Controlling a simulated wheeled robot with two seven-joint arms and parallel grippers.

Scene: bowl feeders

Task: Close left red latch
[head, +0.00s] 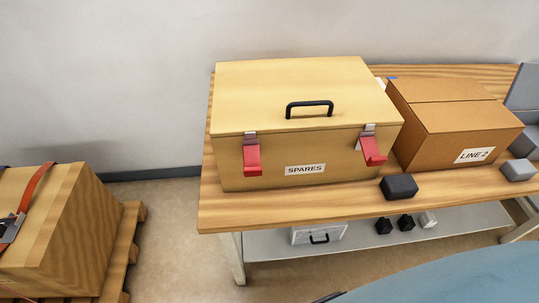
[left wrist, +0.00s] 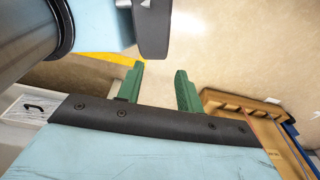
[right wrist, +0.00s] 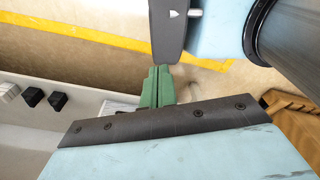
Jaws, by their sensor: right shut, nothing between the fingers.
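A pale wooden box (head: 270,166) labelled SPARES stands on the workbench, its lid (head: 255,96) down. The left red latch (head: 252,158) hangs nearly upright on the box front below a metal catch (head: 250,137); I cannot tell whether it lies flush. The right red latch (head: 374,151) tilts outward from the front. My left gripper (left wrist: 160,86) is open and empty in the left wrist view, its green fingers well apart. My right gripper (right wrist: 157,86) is shut and empty in the right wrist view. Neither gripper shows in the head view, and both are away from the latches.
A cardboard box (head: 440,122) labelled LINE 2 stands right of the wooden box. A black block (head: 399,187) lies near the workbench's (head: 215,212) front edge, with grey blocks (head: 518,170) farther right. A strapped crate (head: 70,228) sits on a pallet at left. Floor between is clear.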

